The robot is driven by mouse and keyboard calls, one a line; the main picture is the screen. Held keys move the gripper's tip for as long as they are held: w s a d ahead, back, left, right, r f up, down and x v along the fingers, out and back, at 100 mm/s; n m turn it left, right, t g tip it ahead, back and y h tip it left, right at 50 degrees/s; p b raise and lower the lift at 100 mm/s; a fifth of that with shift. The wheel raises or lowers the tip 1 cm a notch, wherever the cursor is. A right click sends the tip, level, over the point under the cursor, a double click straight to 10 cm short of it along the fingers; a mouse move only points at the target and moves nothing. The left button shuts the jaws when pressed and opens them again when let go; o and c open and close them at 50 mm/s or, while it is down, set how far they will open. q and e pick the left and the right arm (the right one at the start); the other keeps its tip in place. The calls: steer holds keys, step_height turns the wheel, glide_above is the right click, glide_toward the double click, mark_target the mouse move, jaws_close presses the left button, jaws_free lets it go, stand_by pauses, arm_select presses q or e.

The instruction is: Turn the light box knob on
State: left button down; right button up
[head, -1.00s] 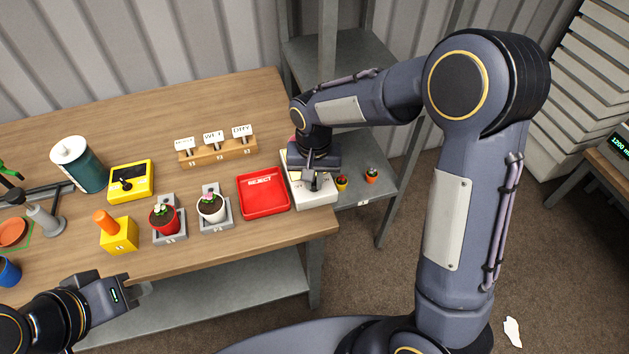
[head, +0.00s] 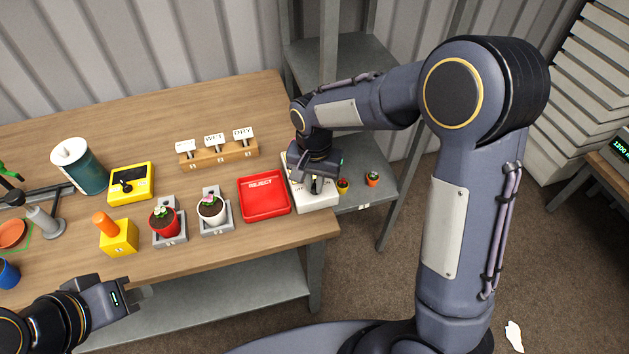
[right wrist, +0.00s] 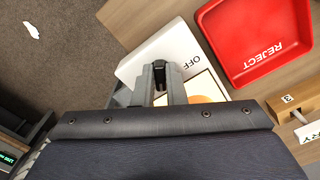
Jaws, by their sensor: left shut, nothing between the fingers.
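The light box (head: 320,201) is a white box at the table's right end, beside the red tray. In the right wrist view the light box (right wrist: 137,66) shows an "OFF" mark and a pale panel with an orange patch. My right gripper (head: 316,187) is down over it. In the right wrist view the gripper's fingers (right wrist: 160,72) are close together around a dark piece that looks like the knob; the fingers hide most of it. My left gripper (head: 143,293) is shut and empty, in front of the table at lower left.
The red REJECT tray (head: 264,196) stands just left of the light box. Small pots (head: 372,179) stand on the grey shelf at right.

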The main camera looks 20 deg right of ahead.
mark_target(314, 186)
steer(key=o, duration=0.5)
steer(key=shift+c, duration=0.2)
step_height(314, 186, up, 8)
steer(key=shift+f, duration=0.25)
steer(key=shift+r, duration=0.2)
steer(key=s+d+r+n+t+y, duration=0.25)
steer(key=s+d+r, duration=0.35)
steer(key=s, duration=0.4)
steer(key=s+d+f+n+t+y, duration=0.1)
steer(key=s+d+f+t, duration=0.1)
steer(key=s, duration=1)
steer(key=shift+f+n+t, duration=0.15)
steer(key=shift+n+t, duration=0.2)
steer(key=shift+t, duration=0.2)
